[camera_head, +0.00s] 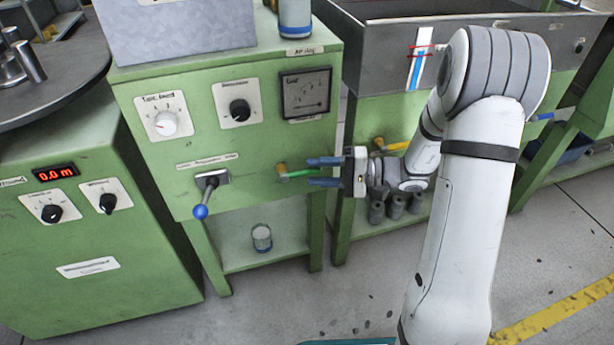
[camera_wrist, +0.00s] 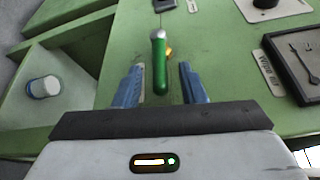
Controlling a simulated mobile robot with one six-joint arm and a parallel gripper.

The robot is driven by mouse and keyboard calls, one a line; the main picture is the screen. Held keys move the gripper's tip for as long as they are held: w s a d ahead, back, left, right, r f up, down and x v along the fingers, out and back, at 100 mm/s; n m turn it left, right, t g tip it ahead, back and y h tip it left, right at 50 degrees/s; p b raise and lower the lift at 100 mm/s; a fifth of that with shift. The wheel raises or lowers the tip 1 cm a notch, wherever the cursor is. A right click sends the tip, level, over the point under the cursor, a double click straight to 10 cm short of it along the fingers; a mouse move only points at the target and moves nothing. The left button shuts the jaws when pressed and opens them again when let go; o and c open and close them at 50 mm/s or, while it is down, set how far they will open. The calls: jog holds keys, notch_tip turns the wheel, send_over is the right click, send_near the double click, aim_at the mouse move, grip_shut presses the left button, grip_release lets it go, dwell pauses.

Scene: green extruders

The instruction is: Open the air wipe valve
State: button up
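The air wipe valve has a green lever handle (camera_head: 299,173) on a brass-yellow fitting (camera_head: 281,169), on the front of the green cabinet, below the gauge. In the wrist view the green handle (camera_wrist: 159,62) points toward my gripper, with a bit of the yellow fitting (camera_wrist: 169,51) beside it. My gripper (camera_head: 309,172) is in front of the valve with its blue fingers apart. In the wrist view the handle's near end lies between the fingers of my gripper (camera_wrist: 160,70), with a gap on both sides. Contact is not visible.
A gauge (camera_head: 306,92) and two knobs sit above the valve. A blue-tipped lever (camera_head: 205,197) is to its left. A cup (camera_head: 262,238) stands on the lower shelf (camera_head: 285,247). A yellow handle (camera_head: 398,146) is on the trough machine at right.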

aim_at(316, 172)
jog(key=shift+w+a+f+b, duration=0.15)
jog(key=shift+a+b, duration=0.15)
jog(key=shift+a, duration=1.2)
jog(key=shift+c, duration=0.4)
grip_shut()
